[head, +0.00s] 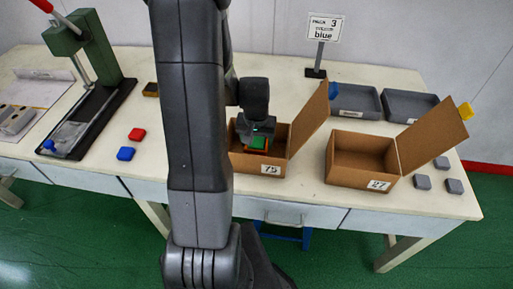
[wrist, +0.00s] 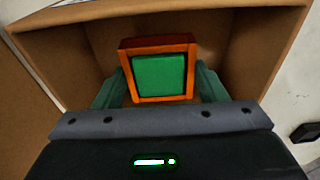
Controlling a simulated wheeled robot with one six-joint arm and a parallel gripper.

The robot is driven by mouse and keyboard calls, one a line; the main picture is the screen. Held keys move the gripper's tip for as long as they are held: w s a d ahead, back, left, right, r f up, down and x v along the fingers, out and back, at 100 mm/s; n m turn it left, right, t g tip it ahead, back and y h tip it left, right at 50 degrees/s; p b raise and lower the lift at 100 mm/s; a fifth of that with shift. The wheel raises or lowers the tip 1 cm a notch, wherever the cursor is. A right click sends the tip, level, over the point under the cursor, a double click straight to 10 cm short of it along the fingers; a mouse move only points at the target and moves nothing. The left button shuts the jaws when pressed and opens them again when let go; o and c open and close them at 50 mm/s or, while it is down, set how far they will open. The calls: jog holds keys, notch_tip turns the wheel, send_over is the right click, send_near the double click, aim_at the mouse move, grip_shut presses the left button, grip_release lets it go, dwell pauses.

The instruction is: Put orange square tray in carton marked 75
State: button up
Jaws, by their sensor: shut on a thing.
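The orange square tray (wrist: 125,65) has a green square block (wrist: 159,77) in its middle. My gripper (wrist: 158,90) is shut on the tray, with one finger at each side. In the head view the orange tray (head: 248,147) with the green top is inside the opening of the carton marked 75 (head: 244,164). My gripper (head: 258,138) reaches down into this carton. In the wrist view the carton walls (wrist: 232,45) surround the tray. I cannot tell whether the tray touches the carton floor. My arm hides the carton's left part in the head view.
An open carton marked 27 (head: 359,181) stands to the right. Grey trays (head: 410,107) lie at the back right. Red (head: 137,134) and blue (head: 125,154) pieces lie left, near a green press (head: 84,45). The 75 carton's raised flap (head: 309,118) is close by.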

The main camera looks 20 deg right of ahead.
aim_at(257, 149)
jog(key=shift+f, duration=1.85)
jog(key=shift+f, duration=0.15)
jog(key=o, duration=1.1)
jog(key=r, duration=0.8)
jog(key=s+r, duration=0.1)
jog(key=r, duration=0.3)
jog(key=shift+s+a+r, duration=0.1)
jog(key=shift+a+r, duration=0.05)
jog(key=shift+a, duration=0.25)
